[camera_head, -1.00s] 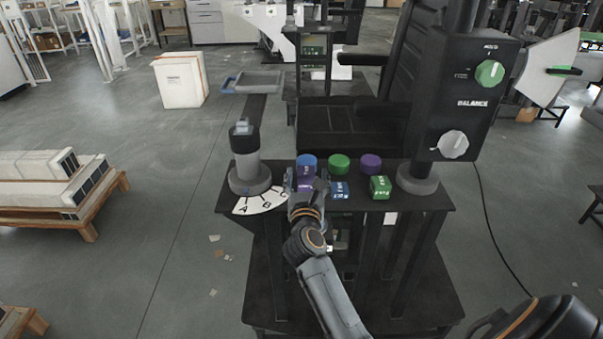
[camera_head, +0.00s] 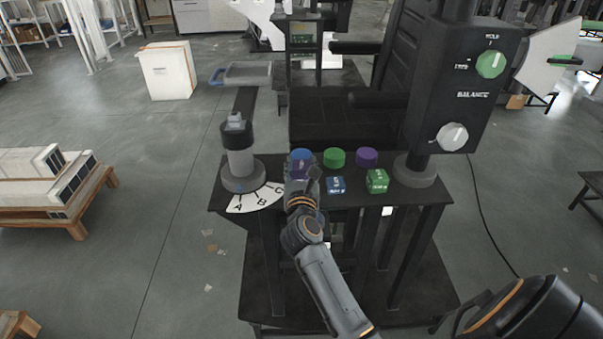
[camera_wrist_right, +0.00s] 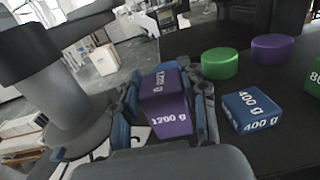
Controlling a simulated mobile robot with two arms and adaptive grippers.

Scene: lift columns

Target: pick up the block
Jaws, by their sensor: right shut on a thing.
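The purple block (camera_wrist_right: 168,108), marked 1200 g, sits between the blue-edged fingers of my right gripper (camera_wrist_right: 166,92). The gripper is shut on it. In the head view my right gripper (camera_head: 302,178) is at the front left of the black table and hides most of the block. I cannot tell if the block is clear of the tabletop. A blue block (camera_wrist_right: 252,109), marked 400 g, and a green block (camera_head: 377,181) stand to its right. My left gripper is not in view.
Blue (camera_head: 301,156), green (camera_head: 335,158) and purple (camera_head: 367,158) round discs stand behind the blocks. A grey post (camera_head: 240,164) with a lettered dial (camera_head: 252,199) is close on the left. A black column with a balance box (camera_head: 464,87) rises on the right.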

